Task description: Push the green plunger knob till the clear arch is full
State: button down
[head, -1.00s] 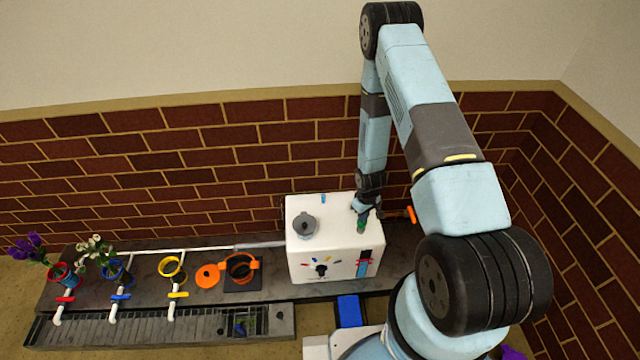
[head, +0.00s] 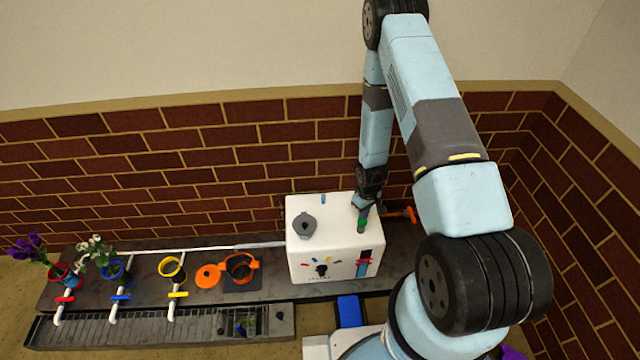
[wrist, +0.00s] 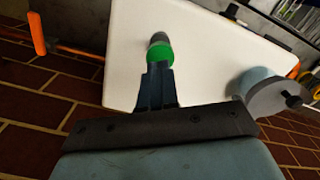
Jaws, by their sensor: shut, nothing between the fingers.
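The white box (head: 306,258) stands on the dark bench. The green plunger knob (head: 361,226) is at the right part of its top; it also shows in the wrist view (wrist: 160,55), with a grey piece beyond it. My gripper (head: 362,212) is shut, with its fingertips (wrist: 157,68) right at the knob and nothing between them. Whether they press on it I cannot tell. A narrow upright window (head: 364,262), likely the clear arch, is on the box's front right, with blue and red in it; its fill level is too small to read.
A grey round lid or cap (head: 305,225) sits at the box top's left. A dial (head: 321,270) with coloured marks is on its front. An orange handle (head: 401,215) sticks out behind the box at right. An orange pot (head: 241,268) and coloured ring holders with flowers stand left.

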jog(key=shift+f, duration=2.25)
jog(key=shift+r, duration=2.3)
jog(key=shift+f, duration=0.1)
jog(key=shift+f, duration=2.15)
jog(key=shift+r, duration=2.25)
